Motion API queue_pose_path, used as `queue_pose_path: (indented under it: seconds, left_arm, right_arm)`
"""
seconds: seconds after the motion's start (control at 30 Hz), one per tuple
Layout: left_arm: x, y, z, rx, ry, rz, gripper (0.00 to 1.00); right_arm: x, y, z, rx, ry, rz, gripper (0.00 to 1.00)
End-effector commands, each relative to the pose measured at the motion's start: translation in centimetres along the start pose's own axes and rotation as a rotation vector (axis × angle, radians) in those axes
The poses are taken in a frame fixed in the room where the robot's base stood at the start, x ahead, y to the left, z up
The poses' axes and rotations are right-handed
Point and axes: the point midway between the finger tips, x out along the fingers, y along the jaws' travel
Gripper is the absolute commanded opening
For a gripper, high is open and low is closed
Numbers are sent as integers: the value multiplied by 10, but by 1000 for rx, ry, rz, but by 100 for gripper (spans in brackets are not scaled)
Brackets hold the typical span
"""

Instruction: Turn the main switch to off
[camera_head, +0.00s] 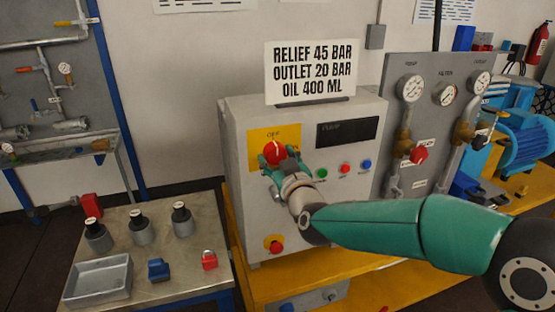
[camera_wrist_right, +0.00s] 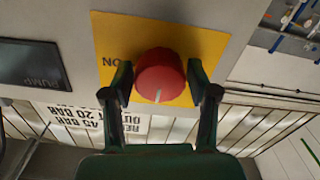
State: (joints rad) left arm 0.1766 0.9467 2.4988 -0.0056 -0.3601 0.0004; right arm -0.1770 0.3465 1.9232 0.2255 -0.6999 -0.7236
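The main switch is a red knob (camera_head: 274,152) on a yellow plate (camera_head: 262,134) on the front of the grey control cabinet. The plate reads OFF above the knob and ON at its right. The knob's white mark points up, towards OFF. In the right wrist view, which is upside down, the knob (camera_wrist_right: 160,75) sits between my right gripper's (camera_wrist_right: 160,82) two fingers. The fingers lie against its two sides, so the gripper looks shut on it. The right gripper (camera_head: 273,168) also shows in the head view, reaching from the lower right. My left gripper is not in view.
The cabinet also has a dark display (camera_head: 347,132), small buttons (camera_head: 345,169) and a red stop button (camera_head: 275,245). A sign (camera_head: 311,71) stands on top. A gauge panel (camera_head: 435,110) is at the right. A side table (camera_head: 150,220) holds several small parts and a tray.

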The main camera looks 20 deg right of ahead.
Motion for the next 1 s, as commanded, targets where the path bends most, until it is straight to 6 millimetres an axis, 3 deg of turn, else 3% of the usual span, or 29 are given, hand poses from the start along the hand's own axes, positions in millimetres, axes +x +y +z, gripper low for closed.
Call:
queue_pose_path:
  seconds: [0.1, 0.53, 0.67, 1.0]
  left_arm:
    - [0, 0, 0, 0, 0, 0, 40]
    - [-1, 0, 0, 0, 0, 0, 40]
    - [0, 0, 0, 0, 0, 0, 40]
    - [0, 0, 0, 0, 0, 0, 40]
  right_arm:
    - [0, 0, 0, 1, 0, 0, 78]
    - [-9, 0, 0, 3, 0, 0, 78]
    - [-27, 0, 0, 4, 0, 0, 78]
    - [-93, 0, 1, 2, 0, -1, 78]
